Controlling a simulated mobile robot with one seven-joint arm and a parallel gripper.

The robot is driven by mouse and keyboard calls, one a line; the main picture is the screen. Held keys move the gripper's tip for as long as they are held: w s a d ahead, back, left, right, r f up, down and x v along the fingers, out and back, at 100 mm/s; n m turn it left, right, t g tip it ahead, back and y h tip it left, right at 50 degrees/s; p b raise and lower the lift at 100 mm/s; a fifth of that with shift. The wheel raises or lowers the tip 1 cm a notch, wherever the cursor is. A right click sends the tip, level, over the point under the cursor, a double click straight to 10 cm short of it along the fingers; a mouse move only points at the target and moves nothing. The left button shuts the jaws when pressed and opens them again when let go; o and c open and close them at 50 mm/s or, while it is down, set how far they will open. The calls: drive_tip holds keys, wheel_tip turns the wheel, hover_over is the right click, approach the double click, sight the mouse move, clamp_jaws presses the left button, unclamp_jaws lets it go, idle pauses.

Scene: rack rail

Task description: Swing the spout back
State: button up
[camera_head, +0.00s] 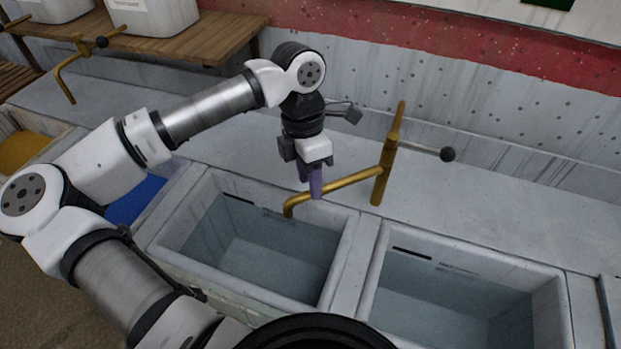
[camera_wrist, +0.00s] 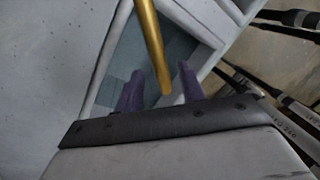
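The brass spout (camera_head: 340,188) reaches left from its upright brass post (camera_head: 385,165) and bends down at its end over the left basin (camera_head: 350,250). A rod with a black ball end (camera_head: 447,154) sticks out to the right of the post. My gripper (camera_head: 311,192) points down at the spout, near its outer half. In the wrist view the spout (camera_wrist: 150,40) runs in from the top, and its end shows between the two purple fingers of my gripper (camera_wrist: 160,82). The fingers are apart, with gaps on both sides of the spout. Whether either finger touches it is unclear.
A right basin (camera_head: 372,265) stands beside the left one, with a divider between. Another brass spout (camera_head: 68,75) is at the upper left, near white containers (camera_head: 150,14) on a wooden shelf (camera_head: 190,45). The wall ledge (camera_head: 510,195) right of the post is clear.

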drive_tip(key=shift+s+d+f, duration=0.1)
drive_tip(key=shift+s+f, duration=0.1)
drive_tip(key=shift+f, duration=0.7)
drive_tip(key=shift+c, duration=0.3)
clamp_jaws()
